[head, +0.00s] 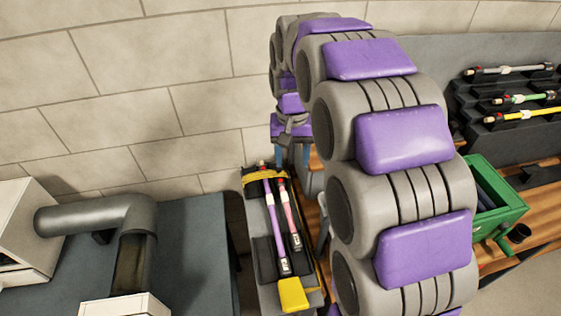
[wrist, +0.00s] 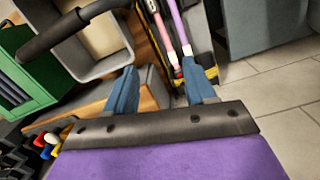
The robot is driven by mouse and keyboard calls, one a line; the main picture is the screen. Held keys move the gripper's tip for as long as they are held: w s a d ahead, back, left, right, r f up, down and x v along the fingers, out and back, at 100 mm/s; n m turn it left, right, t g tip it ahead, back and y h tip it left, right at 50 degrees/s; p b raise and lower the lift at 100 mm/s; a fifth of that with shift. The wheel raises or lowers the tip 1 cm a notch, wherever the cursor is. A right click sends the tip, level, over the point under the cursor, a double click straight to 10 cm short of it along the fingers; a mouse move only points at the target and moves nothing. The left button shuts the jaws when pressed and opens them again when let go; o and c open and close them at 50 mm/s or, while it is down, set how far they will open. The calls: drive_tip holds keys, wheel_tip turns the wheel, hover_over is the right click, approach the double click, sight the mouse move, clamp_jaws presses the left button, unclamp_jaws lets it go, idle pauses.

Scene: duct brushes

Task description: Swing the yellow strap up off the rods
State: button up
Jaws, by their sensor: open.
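A narrow dark holder (head: 265,250) carries a purple rod (head: 275,225) and a pink rod (head: 289,215) side by side. A yellow strap (head: 262,174) shows at the holder's far end, by the rod tops; whether it crosses over both rods is hard to tell. A yellow block (head: 293,294) is at the near end.
A grey pipe (head: 95,215) stands on a dark table (head: 190,240) at left. A green crate (head: 497,205) is on the wooden bench at right, below a black rack (head: 510,105) of coloured brushes. A pale stone wall is behind. My arm hides much of the middle.

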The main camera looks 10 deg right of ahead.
drive_tip(key=w+a+f+m+p, duration=0.1)
drive_tip(key=w+f, duration=0.2)
drive_tip(key=w, duration=0.7)
drive_tip(key=w+f+m+p, duration=0.1)
drive_tip(key=w+f, duration=0.2)
drive_tip(key=w, duration=0.7)
drive_tip(key=shift+t, duration=0.3)
drive_tip(key=f+b, duration=0.1)
drive_tip(key=f, duration=0.5)
drive_tip(key=f+b, duration=0.1)
drive_tip(key=f, duration=0.6)
drive_tip(key=shift+s+d+f+b, duration=0.1)
drive_tip(key=shift+s+f+b, duration=0.1)
drive_tip(key=shift+b, duration=0.15)
drive_tip(key=f, duration=0.1)
drive_tip(key=d+f, duration=0.2)
drive_tip(key=f, duration=0.1)
drive_tip(key=shift+b, duration=0.4)
drive_tip(key=shift+a, duration=0.8)
drive_tip(key=shift+c, duration=0.7)
drive_tip(key=shift+d, duration=0.5)
drive_tip(key=c, duration=0.4)
drive_tip(key=shift+a, duration=0.15)
clamp_jaws()
